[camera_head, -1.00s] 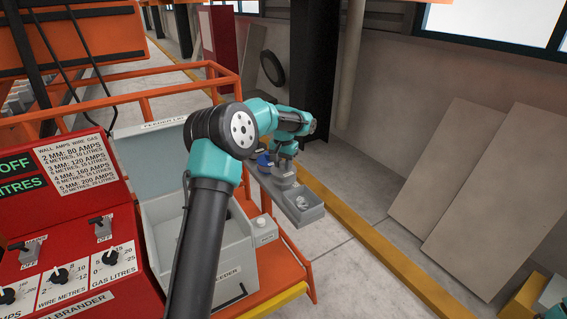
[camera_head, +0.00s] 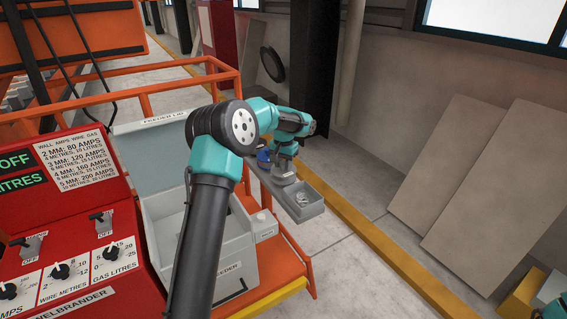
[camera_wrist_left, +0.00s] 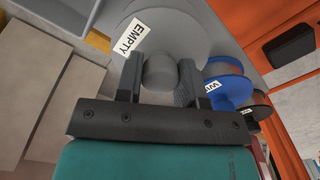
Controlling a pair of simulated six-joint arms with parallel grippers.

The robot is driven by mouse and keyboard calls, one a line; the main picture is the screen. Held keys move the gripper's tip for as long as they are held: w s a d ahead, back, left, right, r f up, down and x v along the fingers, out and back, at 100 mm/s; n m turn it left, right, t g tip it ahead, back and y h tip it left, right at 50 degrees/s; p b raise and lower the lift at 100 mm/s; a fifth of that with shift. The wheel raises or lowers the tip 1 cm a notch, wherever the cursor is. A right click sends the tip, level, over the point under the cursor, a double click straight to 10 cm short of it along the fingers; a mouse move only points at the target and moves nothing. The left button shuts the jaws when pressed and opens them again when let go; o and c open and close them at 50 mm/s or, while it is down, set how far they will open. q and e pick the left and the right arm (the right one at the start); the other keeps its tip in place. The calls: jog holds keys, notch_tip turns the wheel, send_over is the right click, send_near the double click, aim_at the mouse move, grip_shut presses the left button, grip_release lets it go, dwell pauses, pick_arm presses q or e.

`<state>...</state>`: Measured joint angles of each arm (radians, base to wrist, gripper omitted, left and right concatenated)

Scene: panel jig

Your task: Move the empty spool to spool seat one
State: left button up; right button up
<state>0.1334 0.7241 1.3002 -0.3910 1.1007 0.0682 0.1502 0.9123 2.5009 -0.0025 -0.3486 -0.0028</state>
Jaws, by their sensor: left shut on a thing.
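The empty spool (camera_wrist_left: 185,28) is grey, with a white "EMPTY" label on its flange in the left wrist view. My left gripper (camera_wrist_left: 160,78) is shut on the spool's round grey knob, one finger on each side. In the head view the left gripper (camera_head: 285,158) is small and points down at the spool (camera_head: 283,170), over the long grey tray (camera_head: 312,212). I cannot tell whether the spool touches the tray. Spool seat one cannot be made out.
A blue spool (camera_wrist_left: 228,82) with a white label stands beside the empty one, and a darker spool (camera_wrist_left: 257,107) lies beyond it. The open grey feeder box (camera_head: 170,215) is left of the tray. A red welder panel (camera_head: 70,230) stands at left. Orange rails surround the cart.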

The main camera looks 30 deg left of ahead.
pick_arm(q)
jog(key=shift+f, duration=0.1)
jog(key=o, duration=1.1)
notch_tip(320, 180, up, 18)
jog(key=shift+f, duration=0.25)
dwell(0.9)
